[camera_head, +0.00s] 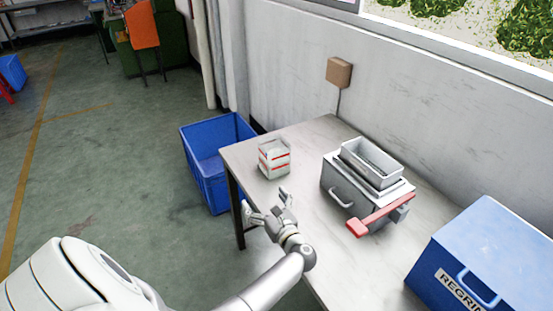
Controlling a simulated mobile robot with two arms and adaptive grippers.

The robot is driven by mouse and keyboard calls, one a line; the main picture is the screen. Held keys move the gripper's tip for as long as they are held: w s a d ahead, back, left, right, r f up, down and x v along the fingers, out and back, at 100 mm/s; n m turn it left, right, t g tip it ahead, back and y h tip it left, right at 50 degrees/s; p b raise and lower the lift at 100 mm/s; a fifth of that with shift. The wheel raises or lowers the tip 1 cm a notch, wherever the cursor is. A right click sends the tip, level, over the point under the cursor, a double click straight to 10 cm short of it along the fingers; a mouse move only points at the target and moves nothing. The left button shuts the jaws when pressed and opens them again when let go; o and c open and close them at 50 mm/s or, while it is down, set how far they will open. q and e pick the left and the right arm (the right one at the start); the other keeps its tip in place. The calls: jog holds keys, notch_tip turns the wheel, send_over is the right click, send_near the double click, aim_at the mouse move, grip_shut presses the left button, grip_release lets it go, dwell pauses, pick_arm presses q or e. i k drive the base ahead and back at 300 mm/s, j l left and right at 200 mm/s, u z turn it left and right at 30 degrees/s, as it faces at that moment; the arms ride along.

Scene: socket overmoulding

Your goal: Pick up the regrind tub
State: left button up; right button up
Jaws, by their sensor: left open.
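A small white tub (274,161) with red stripes stands upright near the table's far left corner. A grey rectangular open tub (371,160) sits on top of a grey box-shaped machine (349,193) with a handle on its front. A blue box (487,252) at the right bears a label starting "REGRIN", cut off by the frame. I cannot tell for certain which of these is the regrind tub. My left gripper (265,199) is open and empty, at the table's left edge, nearer than the white tub and apart from it. My right gripper is not in view.
The grey table (312,190) runs along the wall. A red-handled lever (380,214) juts from the machine's front. A blue crate (209,166) stands on the floor by the table's left end. Bare tabletop lies between the white tub and the machine.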

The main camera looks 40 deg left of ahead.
aim_at(274, 157)
jog(key=i, duration=0.45)
jog(key=i+j, duration=0.1)
jog(key=j, duration=0.85)
jog(key=i, duration=0.1)
